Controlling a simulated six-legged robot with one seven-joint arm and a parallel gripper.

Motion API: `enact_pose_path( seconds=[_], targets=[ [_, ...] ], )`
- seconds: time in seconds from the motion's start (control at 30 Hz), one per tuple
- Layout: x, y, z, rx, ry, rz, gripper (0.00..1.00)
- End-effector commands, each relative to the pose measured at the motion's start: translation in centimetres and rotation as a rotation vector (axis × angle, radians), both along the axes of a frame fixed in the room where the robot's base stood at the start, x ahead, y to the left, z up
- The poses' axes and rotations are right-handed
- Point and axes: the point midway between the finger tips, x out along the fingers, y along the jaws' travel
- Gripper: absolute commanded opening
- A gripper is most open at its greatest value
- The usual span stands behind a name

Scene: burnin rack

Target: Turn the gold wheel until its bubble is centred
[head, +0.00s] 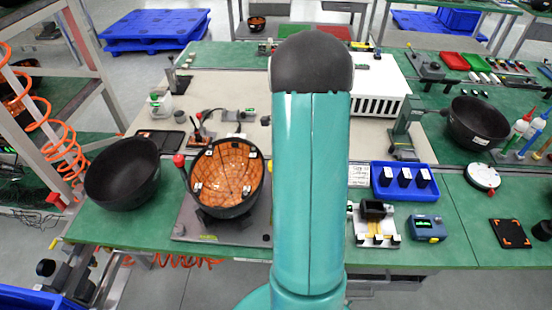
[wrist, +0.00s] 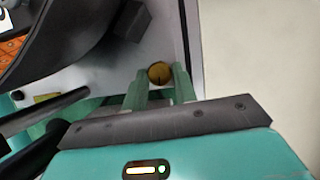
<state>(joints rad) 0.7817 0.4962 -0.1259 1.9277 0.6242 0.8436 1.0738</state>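The gold wheel (wrist: 160,74) shows in the wrist view near the edge of a grey plate. The two teal fingers of my gripper (wrist: 161,78) stand on either side of it, their tips level with it and seeming to touch it. A small yellow-green vial (wrist: 46,97) lies on the plate to the left; its bubble is too small to make out. In the head view the plate (head: 250,232) carries a black bowl (head: 227,180) with an orange gridded inside, and the vial (head: 208,237) is at its front edge. My arm hides my gripper there.
A second black bowl (head: 122,172) sits to the left and a third (head: 478,122) at the right. A red-knobbed lever (head: 179,160) stands beside the orange bowl. A blue tray (head: 403,181) and a small blue device (head: 428,228) are right of my arm.

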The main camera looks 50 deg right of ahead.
Motion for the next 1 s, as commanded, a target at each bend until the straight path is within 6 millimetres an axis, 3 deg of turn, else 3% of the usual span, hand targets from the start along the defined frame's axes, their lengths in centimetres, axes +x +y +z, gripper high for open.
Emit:
enact_pose_path(
  seconds=[0.33, 0.47, 1.0],
  targets=[
    [0.0, -0.1, 0.1, -0.001, -0.001, 0.001, 0.36],
    [-0.3, -0.3, 1.1, -0.001, -0.002, 0.001, 0.36],
    [-3.4, -3.1, 11.0, -0.003, -0.001, 0.000, 0.36]
  ],
)
